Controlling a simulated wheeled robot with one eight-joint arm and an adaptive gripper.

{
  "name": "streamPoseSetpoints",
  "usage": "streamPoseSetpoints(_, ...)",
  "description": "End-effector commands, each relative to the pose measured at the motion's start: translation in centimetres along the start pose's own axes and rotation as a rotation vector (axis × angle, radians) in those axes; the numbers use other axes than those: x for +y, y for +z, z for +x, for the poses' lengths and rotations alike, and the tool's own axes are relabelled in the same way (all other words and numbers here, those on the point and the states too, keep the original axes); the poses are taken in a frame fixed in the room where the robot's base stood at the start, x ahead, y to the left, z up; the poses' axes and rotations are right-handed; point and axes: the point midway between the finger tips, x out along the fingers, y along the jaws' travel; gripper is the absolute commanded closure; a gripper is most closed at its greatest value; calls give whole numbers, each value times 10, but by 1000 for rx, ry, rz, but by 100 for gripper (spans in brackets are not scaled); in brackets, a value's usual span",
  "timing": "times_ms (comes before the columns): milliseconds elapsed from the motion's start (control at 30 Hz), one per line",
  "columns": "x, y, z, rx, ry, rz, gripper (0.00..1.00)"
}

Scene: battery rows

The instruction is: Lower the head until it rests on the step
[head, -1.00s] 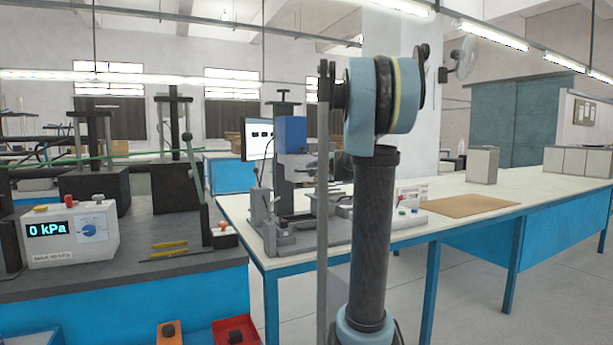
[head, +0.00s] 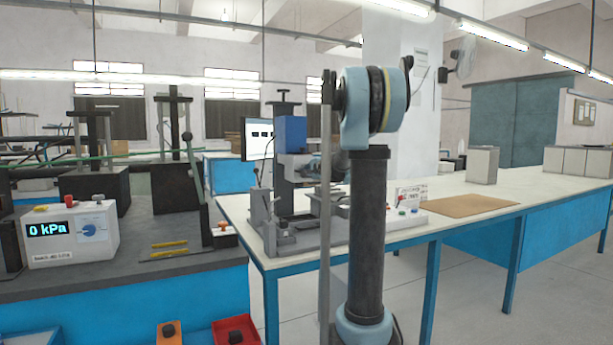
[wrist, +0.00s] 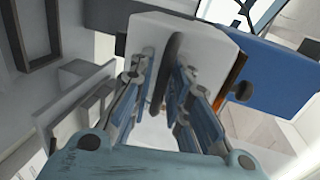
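The bench machine in the head view has a grey column (head: 284,180), a blue housing (head: 292,134) and a pale grey head (head: 290,166) below it. In the wrist view the pale head block (wrist: 205,45) and the blue housing (wrist: 275,75) are close. A dark thin wheel (wrist: 172,48) stands edge-on at the block. My gripper (wrist: 165,62) has its fingers apart, one each side of the wheel. A gap shows on the left; contact on the right is unclear. In the head view my arm partly hides the machine. I cannot make out the step.
The machine's grey base (head: 285,243) stands on a white-topped bench (head: 465,184). A brown board (head: 468,206) lies to the right. A pressure box reading 0 kPa (head: 70,235) stands on the dark bench at left. A monitor (head: 257,138) is behind the machine.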

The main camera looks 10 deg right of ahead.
Motion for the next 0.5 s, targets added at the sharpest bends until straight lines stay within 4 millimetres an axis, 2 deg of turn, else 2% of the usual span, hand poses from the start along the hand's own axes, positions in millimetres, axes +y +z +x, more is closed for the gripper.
streamPoseSetpoints(300,2,0,0,0,0,0,100)
streamPoseSetpoints(500,27,0,5,0,0,0,100)
